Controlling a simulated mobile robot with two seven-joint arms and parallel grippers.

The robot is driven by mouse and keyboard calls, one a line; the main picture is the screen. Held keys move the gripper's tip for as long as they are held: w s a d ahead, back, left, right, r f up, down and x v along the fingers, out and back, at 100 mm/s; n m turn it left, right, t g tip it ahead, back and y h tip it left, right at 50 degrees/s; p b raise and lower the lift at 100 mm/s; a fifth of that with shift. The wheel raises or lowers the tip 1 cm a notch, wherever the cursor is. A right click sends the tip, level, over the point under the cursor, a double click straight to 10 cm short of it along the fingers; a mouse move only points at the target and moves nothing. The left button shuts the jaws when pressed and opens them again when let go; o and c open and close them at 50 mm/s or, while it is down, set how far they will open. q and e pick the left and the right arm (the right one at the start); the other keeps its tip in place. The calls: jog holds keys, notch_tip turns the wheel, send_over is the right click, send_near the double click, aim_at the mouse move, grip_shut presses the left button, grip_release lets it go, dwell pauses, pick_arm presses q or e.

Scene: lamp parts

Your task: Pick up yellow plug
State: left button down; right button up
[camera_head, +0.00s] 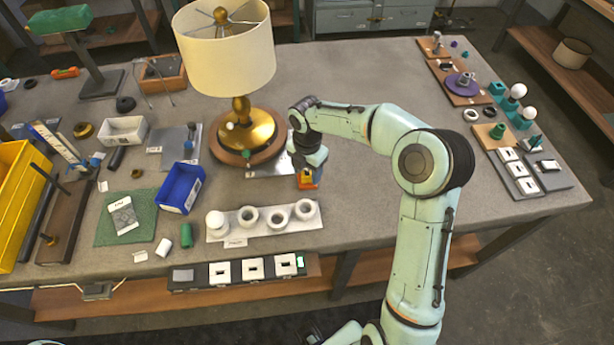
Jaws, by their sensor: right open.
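The yellow plug (306,175) shows as a small yellow patch in the middle of the table, right of the brass lamp base. It sits at a small orange-red piece (308,185), partly hidden by my right gripper. My right gripper (305,168) points down directly over the plug, with its fingertips close to it. It is open; whether the fingers touch the plug is too small to tell. My left gripper is not in view.
A brass lamp with a cream shade (225,60) stands just left of my right gripper. A white holder with several round cups (265,231) lies in front, and a blue bin (180,188) to its left. Table to the right of the gripper (370,205) is clear.

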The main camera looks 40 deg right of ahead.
aim_at(307, 171)
jog(key=shift+f, duration=0.4)
jog(key=c, duration=0.8)
jog(key=shift+c, duration=0.2)
